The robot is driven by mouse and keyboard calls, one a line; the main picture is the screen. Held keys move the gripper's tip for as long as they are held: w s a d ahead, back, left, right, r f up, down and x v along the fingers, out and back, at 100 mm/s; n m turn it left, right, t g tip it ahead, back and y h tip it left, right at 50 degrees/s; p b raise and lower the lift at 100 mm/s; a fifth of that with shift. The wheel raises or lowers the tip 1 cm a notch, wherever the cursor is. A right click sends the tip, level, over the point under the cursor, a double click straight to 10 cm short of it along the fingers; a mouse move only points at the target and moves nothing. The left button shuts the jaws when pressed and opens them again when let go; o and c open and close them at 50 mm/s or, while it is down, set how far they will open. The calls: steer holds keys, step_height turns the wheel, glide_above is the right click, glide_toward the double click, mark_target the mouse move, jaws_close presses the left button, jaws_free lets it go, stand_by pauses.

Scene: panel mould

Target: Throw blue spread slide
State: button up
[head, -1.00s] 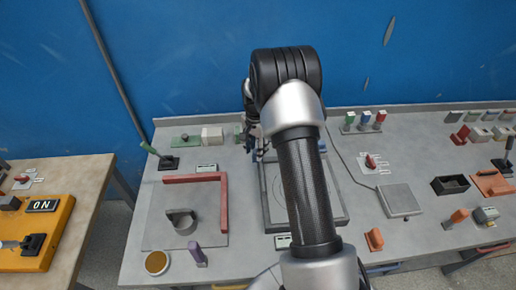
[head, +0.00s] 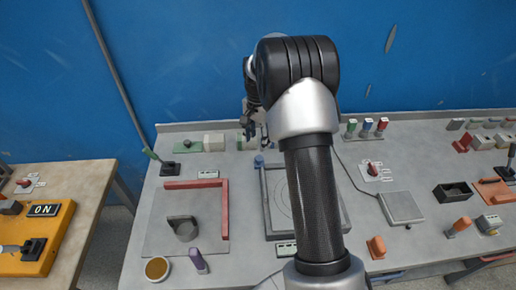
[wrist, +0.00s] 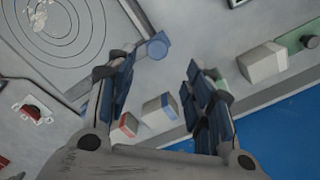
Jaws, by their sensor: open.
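In the head view my gripper (head: 250,130) is beyond the tray, near the bench's back edge, and my arm hides part of the tray.
Pale blocks with red (wrist: 125,126) and blue (wrist: 160,108) ends stand by the back edge, close to my fingers. A cream block (head: 214,141) is left of them. Green, blue and red-capped posts (head: 366,128) stand right of my arm. The blue wall (head: 180,60) is behind.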

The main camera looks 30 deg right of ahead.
steer(key=shift+r, duration=1.5)
steer(key=s+a+r+n+t+b, duration=0.2)
steer(key=s+a+r+n, duration=0.5)
steer(key=s+a+r, duration=0.65)
steer(key=s+a+f+n+t+b, duration=0.1)
steer(key=s+a+n, duration=0.2)
steer(key=s, duration=0.6)
steer(key=s+a+f+n+t+b, duration=0.1)
steer(key=s+a+n, duration=0.2)
steer(key=s, duration=0.6)
steer(key=shift+n+t, duration=0.3)
steer(key=shift+n, duration=0.3)
